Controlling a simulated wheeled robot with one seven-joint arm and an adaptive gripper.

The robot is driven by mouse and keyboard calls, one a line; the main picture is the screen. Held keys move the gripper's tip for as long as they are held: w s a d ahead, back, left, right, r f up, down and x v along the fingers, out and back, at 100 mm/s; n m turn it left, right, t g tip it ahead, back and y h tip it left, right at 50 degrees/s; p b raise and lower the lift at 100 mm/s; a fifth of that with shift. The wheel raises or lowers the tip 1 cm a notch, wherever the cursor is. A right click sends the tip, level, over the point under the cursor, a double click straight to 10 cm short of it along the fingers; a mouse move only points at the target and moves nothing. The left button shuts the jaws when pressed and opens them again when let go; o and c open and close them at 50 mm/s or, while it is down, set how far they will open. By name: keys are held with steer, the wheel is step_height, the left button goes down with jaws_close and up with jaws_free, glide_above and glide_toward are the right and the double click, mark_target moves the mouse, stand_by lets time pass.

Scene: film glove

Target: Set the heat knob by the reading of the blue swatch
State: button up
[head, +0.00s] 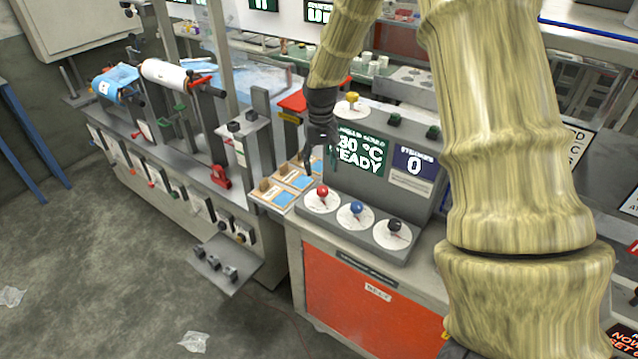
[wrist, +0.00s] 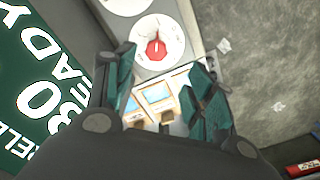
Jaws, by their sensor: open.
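My gripper (head: 318,160) hangs open and empty in front of the console's left side, just above the sample tray and the red knob (head: 322,191). In the wrist view its spread fingers (wrist: 165,62) frame the red knob (wrist: 156,48) and its white dial beyond them. A blue knob (head: 356,208) and a black knob (head: 394,225) sit to the right on like dials. I cannot read which knob is heat. Several blue swatches (head: 283,199) lie in wooden frames left of the console; two show in the wrist view (wrist: 156,92). The gripper hides part of this area.
The green screen (head: 362,153) seems to read 30 °C READY; its first digit is unclear. A blue panel (head: 413,165) shows 0. A yellow knob (head: 352,98) and green buttons (head: 395,119) top the console. A roller machine (head: 150,120) stands left; floor in front is mostly clear.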

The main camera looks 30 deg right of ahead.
mark_target(322, 189)
steer(key=shift+s+d+f+p, duration=0.15)
steer(key=shift+f+p, duration=0.6)
steer(key=shift+f, duration=1.6)
steer(key=shift+w+d+f+p, duration=0.15)
steer(key=shift+f+p, duration=0.6)
steer(key=shift+f, duration=1.6)
steer(key=shift+s, duration=0.1)
steer(key=shift+c, duration=0.3)
steer(key=c, duration=0.9)
